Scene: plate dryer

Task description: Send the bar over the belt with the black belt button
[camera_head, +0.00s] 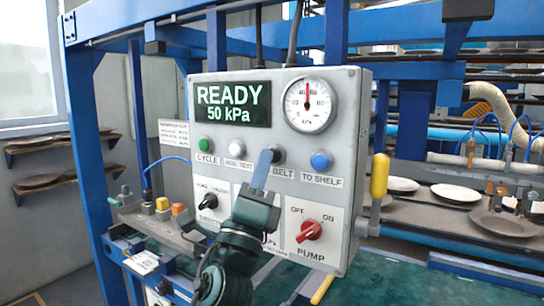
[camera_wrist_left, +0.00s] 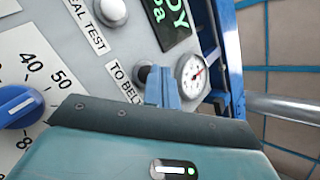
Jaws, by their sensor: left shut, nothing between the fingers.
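The black belt button (camera_head: 279,154), labelled TO BELT, is on the grey control panel (camera_head: 350,150). My left gripper (camera_head: 267,156) is shut and empty, with its blue fingertips in front of the button and partly covering it. In the left wrist view the fingertips (camera_wrist_left: 163,88) overlap the dark button (camera_wrist_left: 144,73); whether they touch it I cannot tell. A grey bar (camera_head: 500,167) with orange fittings and blue hoses is at the right, by the plates; it seems to be the bar. My right gripper is not in view.
The panel display (camera_head: 231,103) reads READY, 50 kPa. A green button (camera_head: 204,145), a white button (camera_head: 238,149) and a blue button (camera_head: 320,161) share the row. A red pump knob (camera_head: 310,230) is below. A yellow handle (camera_head: 380,175) stands right of the panel. Plates (camera_head: 455,193) lie at right.

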